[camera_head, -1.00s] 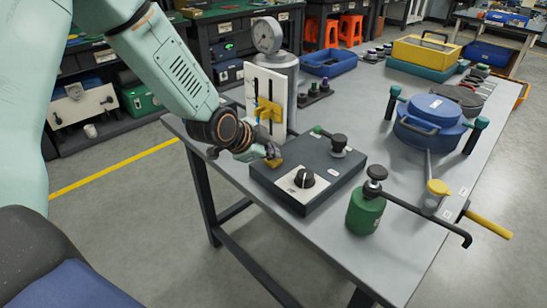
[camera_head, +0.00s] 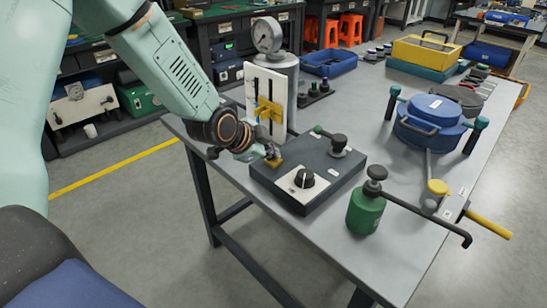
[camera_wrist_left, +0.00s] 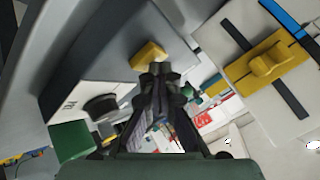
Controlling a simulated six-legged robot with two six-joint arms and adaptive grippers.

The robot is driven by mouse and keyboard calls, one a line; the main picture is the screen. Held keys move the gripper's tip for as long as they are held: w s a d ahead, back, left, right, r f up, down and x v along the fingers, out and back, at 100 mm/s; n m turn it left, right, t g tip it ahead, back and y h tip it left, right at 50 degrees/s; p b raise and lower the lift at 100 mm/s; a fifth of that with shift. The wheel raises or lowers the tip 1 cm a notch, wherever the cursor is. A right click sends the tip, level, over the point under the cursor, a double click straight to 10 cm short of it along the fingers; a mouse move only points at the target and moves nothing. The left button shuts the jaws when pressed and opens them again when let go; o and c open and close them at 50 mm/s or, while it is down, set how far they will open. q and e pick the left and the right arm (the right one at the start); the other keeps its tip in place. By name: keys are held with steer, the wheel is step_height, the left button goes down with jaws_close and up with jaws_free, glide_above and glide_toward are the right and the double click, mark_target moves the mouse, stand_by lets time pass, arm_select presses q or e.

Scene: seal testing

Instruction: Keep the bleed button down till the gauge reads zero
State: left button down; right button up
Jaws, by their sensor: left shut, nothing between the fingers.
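A yellow button (camera_head: 275,161) sits on the far left part of a dark box (camera_head: 330,176) on the table. My left gripper (camera_head: 271,153) is shut and empty, with its fingertips right at the button. In the left wrist view, the closed fingertips (camera_wrist_left: 160,68) overlap the near edge of the yellow button (camera_wrist_left: 150,54); I cannot tell how far it is pressed. The round gauge (camera_head: 267,35) stands on top of a grey cylinder behind the box. Its needle is too small to read. My right gripper is out of view.
A white panel with a yellow clamp (camera_head: 268,109) stands close behind the gripper. A black knob (camera_head: 304,178) is on the box. A green bottle (camera_head: 365,210) and a blue pot (camera_head: 430,122) stand to the right. Bare table lies between box and pot.

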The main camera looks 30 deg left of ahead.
mark_target(271, 161)
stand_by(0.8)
arm_select(q)
steer(key=shift+r+p, duration=0.95)
steer(key=shift+p, duration=0.1)
step_height(271, 161, up, 5)
steer(key=p, duration=0.5)
